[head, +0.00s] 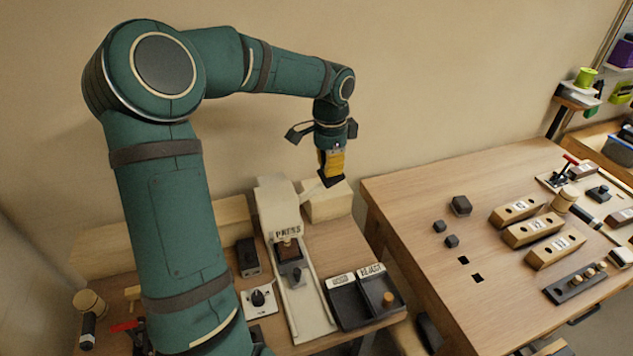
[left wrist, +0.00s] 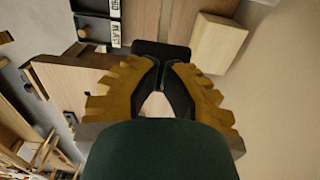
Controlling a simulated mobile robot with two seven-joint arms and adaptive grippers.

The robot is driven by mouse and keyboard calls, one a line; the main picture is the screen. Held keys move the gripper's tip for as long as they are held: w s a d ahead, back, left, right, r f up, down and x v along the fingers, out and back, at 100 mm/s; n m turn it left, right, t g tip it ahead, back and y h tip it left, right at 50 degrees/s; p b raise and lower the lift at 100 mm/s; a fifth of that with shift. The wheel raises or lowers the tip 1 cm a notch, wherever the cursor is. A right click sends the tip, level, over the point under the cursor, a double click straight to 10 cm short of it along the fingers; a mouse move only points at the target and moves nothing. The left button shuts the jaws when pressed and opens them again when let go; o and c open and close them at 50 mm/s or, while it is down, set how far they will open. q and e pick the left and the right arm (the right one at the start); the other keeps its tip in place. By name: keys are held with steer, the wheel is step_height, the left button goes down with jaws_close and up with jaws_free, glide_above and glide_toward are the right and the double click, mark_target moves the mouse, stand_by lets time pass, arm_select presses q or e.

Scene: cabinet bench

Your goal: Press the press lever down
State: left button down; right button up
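The press (head: 279,207) is a pale upright housing labelled PRESS at the back of the left bench. A thin lever arm seems to reach right from its top to a black grip (head: 331,181), which also shows in the left wrist view (left wrist: 160,48). My left gripper (head: 331,174) points down with its yellow fingers right at this grip. In the wrist view the fingertips (left wrist: 165,66) come together just in front of the black grip, with almost no gap. I cannot tell whether they touch it. The lever joint is not clear. My right gripper is not in view.
A pale block (head: 328,203) stands right of the press. A dark two-part tray (head: 350,313) and a black-knobbed switch box (head: 259,297) lie in front. A second bench (head: 420,215) at right holds labelled wooden blocks, dark cubes and tools. A gap separates the benches.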

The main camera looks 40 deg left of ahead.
arm_select(q)
steer(key=shift+w+d+f+b, duration=0.1)
steer(key=shift+w+f+b, duration=0.15)
steer(key=shift+f, duration=0.25)
steer(key=shift+w+d+f+b, duration=0.15)
steer(key=shift+f+b, duration=0.1)
steer(key=shift+f, duration=0.3)
steer(key=shift+w+d+f+b, duration=0.1)
steer(key=shift+w+f+b, duration=0.1)
steer(key=shift+f+b, duration=0.25)
steer(key=shift+w+d+f+b, duration=0.1)
steer(key=shift+w+f+b, duration=0.1)
steer(key=shift+f, duration=0.3)
steer(key=shift+a, duration=0.1)
steer(key=shift+f, duration=0.15)
steer(key=shift+w+f+b, duration=0.2)
steer(key=shift+f+b, duration=0.35)
steer(key=shift+f, duration=0.35)
steer(key=shift+w+d+f+b, duration=0.15)
steer(key=shift+f+b, duration=0.2)
steer(key=shift+f, duration=0.2)
steer(key=shift+s+d+f+b, duration=0.1)
steer(key=shift+f+b, duration=0.2)
steer(key=shift+f, duration=0.4)
